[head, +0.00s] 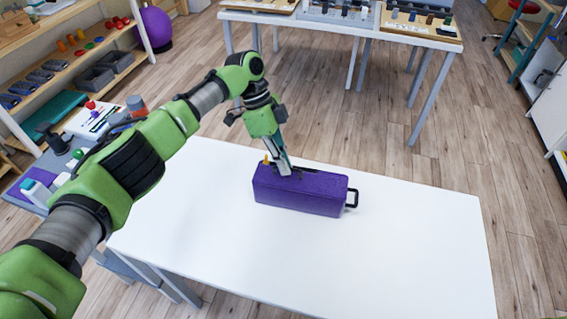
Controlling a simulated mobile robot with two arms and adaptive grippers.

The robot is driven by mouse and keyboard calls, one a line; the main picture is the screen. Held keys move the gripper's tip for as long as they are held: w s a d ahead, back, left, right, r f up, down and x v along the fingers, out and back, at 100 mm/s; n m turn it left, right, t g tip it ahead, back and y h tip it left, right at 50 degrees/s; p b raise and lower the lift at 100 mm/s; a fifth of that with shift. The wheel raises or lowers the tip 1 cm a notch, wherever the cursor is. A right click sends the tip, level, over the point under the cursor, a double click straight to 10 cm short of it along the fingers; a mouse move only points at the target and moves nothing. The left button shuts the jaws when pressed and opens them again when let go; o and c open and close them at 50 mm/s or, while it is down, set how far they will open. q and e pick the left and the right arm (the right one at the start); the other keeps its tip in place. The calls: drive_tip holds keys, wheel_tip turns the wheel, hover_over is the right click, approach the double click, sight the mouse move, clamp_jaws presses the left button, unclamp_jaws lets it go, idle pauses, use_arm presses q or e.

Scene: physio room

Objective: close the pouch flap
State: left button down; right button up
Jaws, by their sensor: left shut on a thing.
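A purple pouch (300,195), shaped like a long box, lies on the white table. A black handle (353,198) sticks out from its right end. My left gripper (284,171) points down at the top of the pouch, left of its middle, and is shut on what looks like the pouch flap. The fingers and dark parts at the top back edge hide the flap, so I cannot tell how far it is open. A small yellow-orange piece (266,160) shows just left of the fingers. My right gripper is out of view.
The white table (400,250) is bare around the pouch. A side table with bottles and small items (38,190) stands at the left, beside shelves of exercise gear (70,60). Another table (340,22) stands at the back, with wooden floor between.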

use_arm(q)
drive_tip(key=c, duration=2.2)
unclamp_jaws()
drive_tip(key=shift+d+f, duration=0.1)
drive_tip(key=shift+f, duration=0.05)
drive_tip(key=shift+w+r, duration=0.1)
drive_tip(key=shift+r, duration=0.1)
drive_tip(key=v, duration=1.1)
drive_tip(key=shift+w+r, duration=0.1)
drive_tip(key=shift+r, duration=0.2)
